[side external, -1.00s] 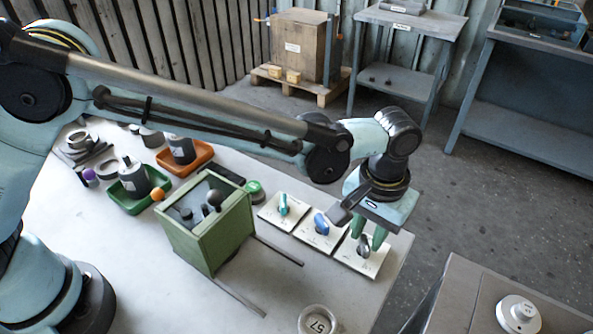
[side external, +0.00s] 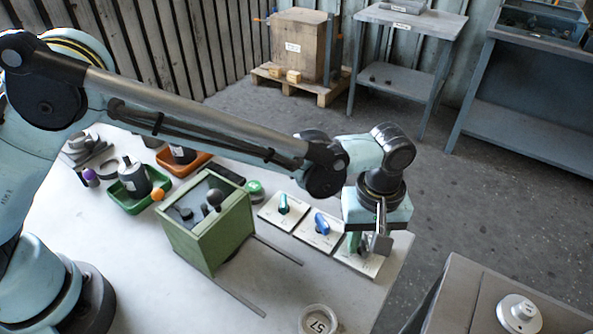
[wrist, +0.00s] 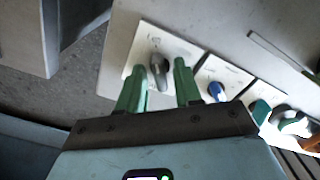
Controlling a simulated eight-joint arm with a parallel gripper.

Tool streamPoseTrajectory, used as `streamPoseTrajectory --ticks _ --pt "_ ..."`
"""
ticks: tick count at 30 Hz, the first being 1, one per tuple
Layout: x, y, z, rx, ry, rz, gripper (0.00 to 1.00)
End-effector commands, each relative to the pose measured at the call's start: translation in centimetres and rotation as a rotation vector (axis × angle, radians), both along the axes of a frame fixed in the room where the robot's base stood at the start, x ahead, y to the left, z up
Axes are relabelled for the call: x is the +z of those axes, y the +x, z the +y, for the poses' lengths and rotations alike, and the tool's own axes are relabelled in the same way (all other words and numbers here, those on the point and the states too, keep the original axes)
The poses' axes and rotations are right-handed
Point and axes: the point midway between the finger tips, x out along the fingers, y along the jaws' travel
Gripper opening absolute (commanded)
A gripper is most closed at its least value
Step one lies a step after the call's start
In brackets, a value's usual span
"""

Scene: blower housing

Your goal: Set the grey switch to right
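The grey switch (wrist: 158,70) is a rounded knob on a square white plate (wrist: 138,52) at the table's corner. In the wrist view it lies between the green fingertips of my gripper (wrist: 160,68), with a gap visible on each side. My gripper is open around or just above it; the exact height is hard to tell. In the side view my gripper (side external: 364,244) is down over this plate (side external: 370,268), and my wrist parts hide most of the knob.
A blue switch (side external: 321,223) and a green switch (side external: 283,203) sit on neighbouring plates in the same row. A green box (side external: 207,224) stands left of them, with thin rods on the table beside it. A round pot (side external: 317,320) is near the front.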

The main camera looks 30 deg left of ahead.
Motion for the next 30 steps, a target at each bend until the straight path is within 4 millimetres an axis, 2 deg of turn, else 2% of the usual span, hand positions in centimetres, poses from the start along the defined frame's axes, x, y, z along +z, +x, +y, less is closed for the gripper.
streamPoseTrajectory --ticks 3,4,10,17,24,30 --pt "0.01 -0.02 -0.01 -0.001 0.0 0.0 0.34" --pt "0.02 -0.02 -0.01 -0.001 0.0 0.0 0.31" --pt "0.04 -0.02 -0.01 -0.002 0.0 0.0 0.0" --pt "0.05 -0.02 0.0 -0.052 0.0 0.0 0.0" --pt "0.07 -0.02 0.0 -0.331 0.0 0.0 0.0" --pt "0.08 -0.02 0.01 -0.425 0.001 0.0 0.0"
